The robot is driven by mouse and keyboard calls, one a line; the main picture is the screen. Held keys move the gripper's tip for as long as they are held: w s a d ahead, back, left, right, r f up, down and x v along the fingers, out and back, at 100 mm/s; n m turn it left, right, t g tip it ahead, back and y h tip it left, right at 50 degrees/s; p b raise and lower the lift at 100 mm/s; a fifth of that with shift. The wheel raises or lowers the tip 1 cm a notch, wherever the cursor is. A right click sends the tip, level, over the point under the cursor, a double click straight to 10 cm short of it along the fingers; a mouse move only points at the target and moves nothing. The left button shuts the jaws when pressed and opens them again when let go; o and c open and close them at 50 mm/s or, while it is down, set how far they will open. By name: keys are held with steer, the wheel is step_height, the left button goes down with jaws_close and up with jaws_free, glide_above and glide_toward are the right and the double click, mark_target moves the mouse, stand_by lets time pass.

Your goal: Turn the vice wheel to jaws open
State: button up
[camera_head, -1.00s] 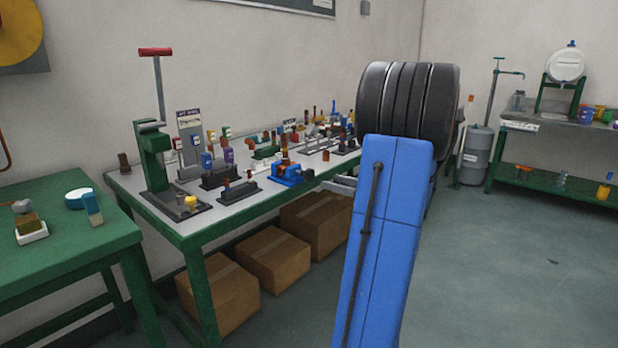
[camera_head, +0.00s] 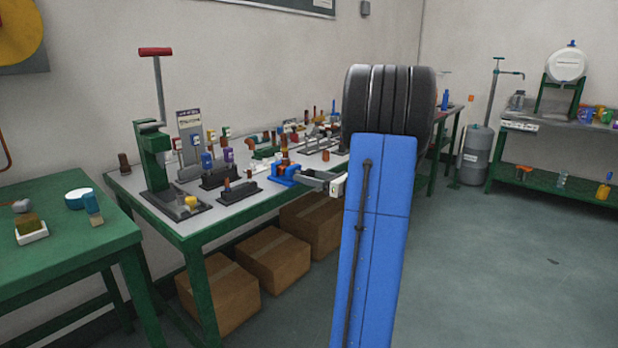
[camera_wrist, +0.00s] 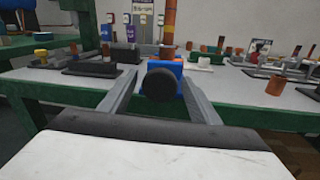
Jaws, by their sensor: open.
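The blue vice (camera_head: 284,174) sits at the front edge of the long workbench, with an upright brown cylinder (camera_head: 284,154) at it. In the wrist view the vice's blue body (camera_wrist: 178,68) is straight ahead, and its round dark wheel (camera_wrist: 160,82) faces me. My gripper (camera_head: 305,176) reaches in from the right at the vice. In the wrist view my gripper (camera_wrist: 160,90) is open, with one finger on each side of the wheel. I cannot tell whether either finger touches it. The vice jaws are too small and partly hidden to read.
A green press (camera_head: 155,165) with a red-topped lever stands at the workbench's left end. Several small fixtures crowd the workbench (camera_head: 180,226). Cardboard boxes (camera_head: 272,260) lie underneath. A green table (camera_head: 70,235) is at the left. The floor at right (camera_head: 500,260) is clear.

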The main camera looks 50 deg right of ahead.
steer(key=c, duration=1.1)
steer(key=shift+o, duration=0.2)
steer(key=n, duration=0.6)
steer(key=shift+g+h, duration=0.3)
steer(key=shift+g, duration=0.1)
steer(key=n, duration=0.3)
steer(key=shift+h, duration=0.3)
steer(key=shift+n+h, duration=0.3)
steer(key=shift+n, duration=1.4)
